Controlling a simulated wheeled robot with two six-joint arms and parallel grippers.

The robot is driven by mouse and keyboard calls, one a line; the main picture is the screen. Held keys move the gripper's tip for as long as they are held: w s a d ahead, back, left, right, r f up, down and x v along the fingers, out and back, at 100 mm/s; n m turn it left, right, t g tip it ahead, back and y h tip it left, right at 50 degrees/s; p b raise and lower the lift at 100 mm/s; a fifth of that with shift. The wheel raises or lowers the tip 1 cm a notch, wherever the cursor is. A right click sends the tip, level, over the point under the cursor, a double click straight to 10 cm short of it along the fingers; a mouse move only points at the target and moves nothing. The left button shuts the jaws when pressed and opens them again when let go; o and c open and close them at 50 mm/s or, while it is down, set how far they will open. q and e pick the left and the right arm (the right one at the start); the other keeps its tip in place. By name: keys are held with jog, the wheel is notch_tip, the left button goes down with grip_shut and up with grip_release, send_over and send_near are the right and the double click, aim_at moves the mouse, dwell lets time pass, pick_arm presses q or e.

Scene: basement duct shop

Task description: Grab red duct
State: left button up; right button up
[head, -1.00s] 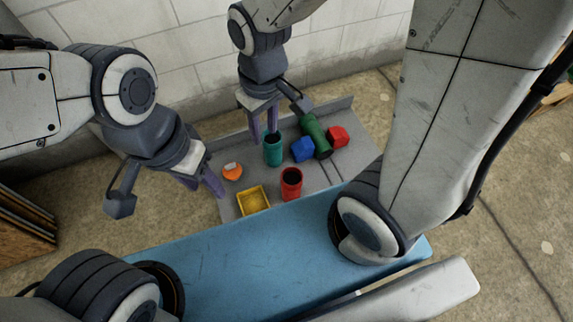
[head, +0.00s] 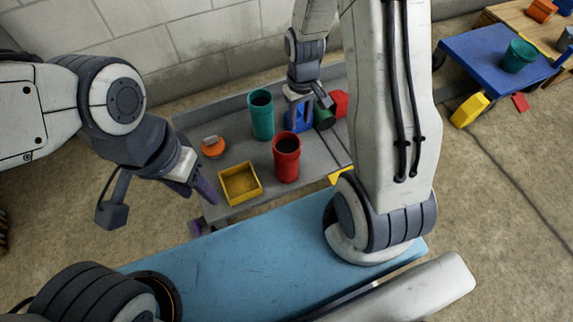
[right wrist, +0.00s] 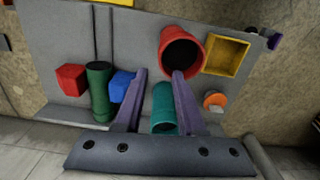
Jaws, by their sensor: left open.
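The red duct (head: 286,166) is an open-topped red cylinder standing upright on the grey cart, near its middle front. It also shows in the right wrist view (right wrist: 176,36), with its open mouth toward the camera. My right gripper (head: 297,122) is behind the red duct in the head view, in front of the blue block. In the right wrist view its two purple fingers (right wrist: 159,72) are apart with nothing held between them. The right fingertip shows close to the duct's rim; I cannot tell whether they touch. My left gripper (head: 205,193) is open and empty at the cart's left edge.
A teal duct (head: 261,118), yellow bin (head: 240,184), orange round object (head: 213,147), blue block (right wrist: 121,86), dark green cylinder (right wrist: 99,92) and red block (right wrist: 72,79) share the grey cart (head: 225,110). A blue table (head: 475,58) stands at right.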

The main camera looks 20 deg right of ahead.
aim_at(287, 160)
notch_tip(287, 160, down, 4)
jog(key=shift+r+b, duration=0.1)
jog(key=shift+b, duration=0.7)
notch_tip(287, 160, down, 5)
jog(key=b, duration=0.4)
jog(key=shift+a, duration=0.1)
grip_shut()
dwell(0.4)
